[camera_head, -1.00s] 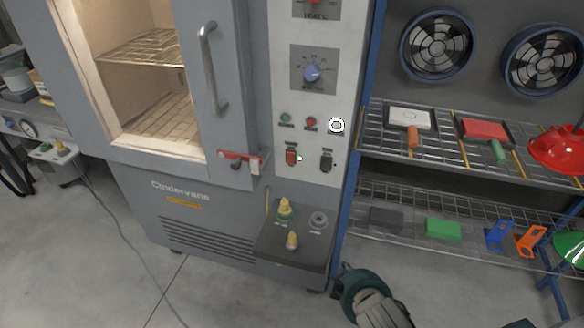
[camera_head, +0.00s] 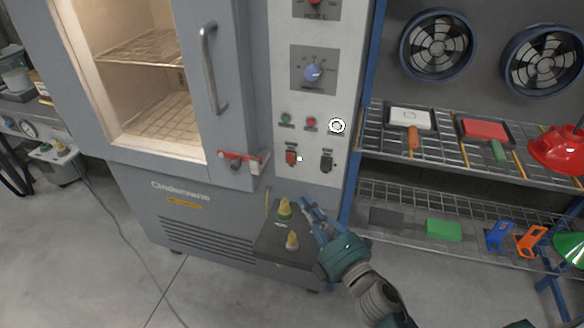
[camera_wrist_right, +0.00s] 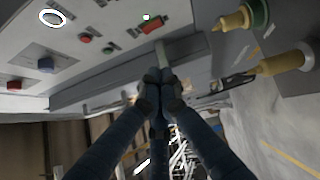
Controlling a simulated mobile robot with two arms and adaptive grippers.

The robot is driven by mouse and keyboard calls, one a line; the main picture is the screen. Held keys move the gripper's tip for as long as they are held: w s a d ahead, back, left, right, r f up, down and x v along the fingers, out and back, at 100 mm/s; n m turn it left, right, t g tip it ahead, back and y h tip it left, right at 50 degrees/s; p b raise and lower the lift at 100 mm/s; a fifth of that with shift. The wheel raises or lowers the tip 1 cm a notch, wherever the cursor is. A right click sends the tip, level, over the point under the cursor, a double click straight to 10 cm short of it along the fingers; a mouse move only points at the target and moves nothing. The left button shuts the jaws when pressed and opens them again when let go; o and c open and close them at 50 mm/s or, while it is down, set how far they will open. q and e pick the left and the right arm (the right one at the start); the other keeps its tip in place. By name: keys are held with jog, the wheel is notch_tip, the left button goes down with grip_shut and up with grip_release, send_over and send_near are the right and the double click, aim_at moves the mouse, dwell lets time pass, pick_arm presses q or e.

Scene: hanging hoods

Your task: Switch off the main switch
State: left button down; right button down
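On the grey control panel of the oven cabinet, a red rocker switch (camera_head: 291,158) sits low on the left, with a small white light beside it. A black rocker switch (camera_head: 326,162) sits to its right. Their labels are too small to read. The red switch also shows in the right wrist view (camera_wrist_right: 152,24). My right gripper (camera_head: 310,207) is below the panel, in front of the ledge, apart from both switches. In the wrist view its blue fingers (camera_wrist_right: 158,88) meet at the tips, with nothing visible held. My left gripper is out of view.
Yellow plugs (camera_head: 285,208) stand on the ledge left of my right gripper. A red-handled latch (camera_head: 240,158) is left of the panel. Above the switches are small buttons, a white-ringed one (camera_head: 337,126) and a blue knob (camera_head: 313,73). A shelf rack (camera_head: 375,150) stands at right.

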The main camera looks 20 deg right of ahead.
send_near(291, 159)
jog(key=w+a, duration=0.4)
jog(key=w, duration=0.1)
jog(key=shift+w+d+r+p, duration=0.3)
jog(key=shift+w+d+r, duration=0.1)
jog(key=shift+w+d, duration=0.2)
jog(key=shift+s, duration=0.1)
